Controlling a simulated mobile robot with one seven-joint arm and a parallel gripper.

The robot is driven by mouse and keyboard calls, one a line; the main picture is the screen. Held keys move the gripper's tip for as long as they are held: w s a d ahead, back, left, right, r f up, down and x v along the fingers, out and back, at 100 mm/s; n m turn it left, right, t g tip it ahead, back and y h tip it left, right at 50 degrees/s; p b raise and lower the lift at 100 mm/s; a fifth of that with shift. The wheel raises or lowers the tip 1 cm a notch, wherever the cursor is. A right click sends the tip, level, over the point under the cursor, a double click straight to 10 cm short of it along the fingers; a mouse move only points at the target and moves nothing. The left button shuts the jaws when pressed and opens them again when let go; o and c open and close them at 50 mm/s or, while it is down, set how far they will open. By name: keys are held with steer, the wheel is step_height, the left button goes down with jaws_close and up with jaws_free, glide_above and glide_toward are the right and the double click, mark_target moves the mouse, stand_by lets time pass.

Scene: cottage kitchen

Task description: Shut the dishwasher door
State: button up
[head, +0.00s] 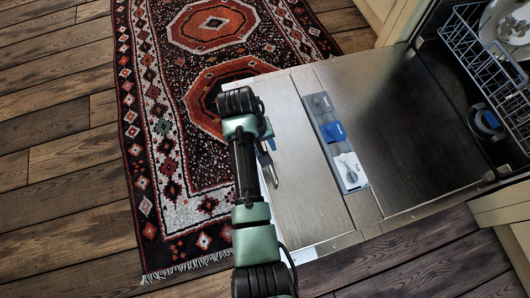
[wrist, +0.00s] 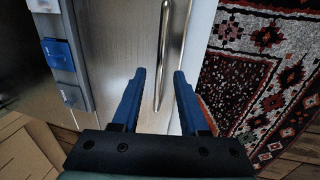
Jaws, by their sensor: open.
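The dishwasher door (head: 395,130) is folded down open in the head view. Its bare inner panel lies roughly flat and extends left from the tub over the rug. In the wrist view the door (wrist: 115,50) fills the left and middle. A long metal bar handle (wrist: 164,50) runs along it near its edge. My gripper (wrist: 160,73) is open, with its two blue fingers spread and the handle's near end showing between them. I cannot tell how far the fingers are above the handle. In the head view my arm hides most of the gripper.
A wire rack (head: 470,45) with white plates (head: 508,22) stands in the open dishwasher at the upper right. A detergent dispenser (head: 335,140) is set in the door. A patterned rug (head: 165,130) lies left of the door. Wooden floor (head: 60,200) is clear farther left.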

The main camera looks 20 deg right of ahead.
steer(key=shift+b+x, duration=0.6)
steer(key=shift+x, duration=0.55)
jaws_close()
stand_by(0.7)
